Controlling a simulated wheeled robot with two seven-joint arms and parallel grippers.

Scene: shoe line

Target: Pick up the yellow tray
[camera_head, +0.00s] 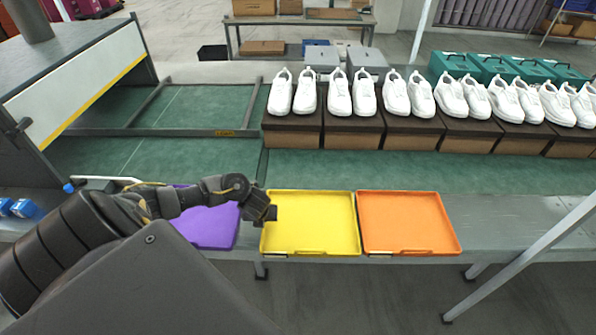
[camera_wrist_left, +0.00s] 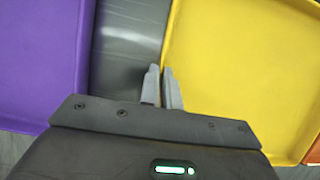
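The yellow tray (camera_head: 312,222) lies flat on the grey bench between a purple tray and an orange tray. In the left wrist view, the yellow tray (camera_wrist_left: 240,60) fills the right side. My left gripper (camera_head: 268,213) is at its left rim. In the left wrist view, the fingers of my left gripper (camera_wrist_left: 161,72) are close together, one on each side of that rim, and look shut on it. The tray looks level, resting on the bench. My right gripper is not in view.
The purple tray (camera_head: 212,226) is left of the yellow tray, partly behind my left arm. The orange tray (camera_head: 408,222) is close on its right. Behind is a green conveyor (camera_head: 345,170) with white shoes (camera_head: 353,92) on brown boxes (camera_head: 352,130). A slanted metal post (camera_head: 530,252) stands at right.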

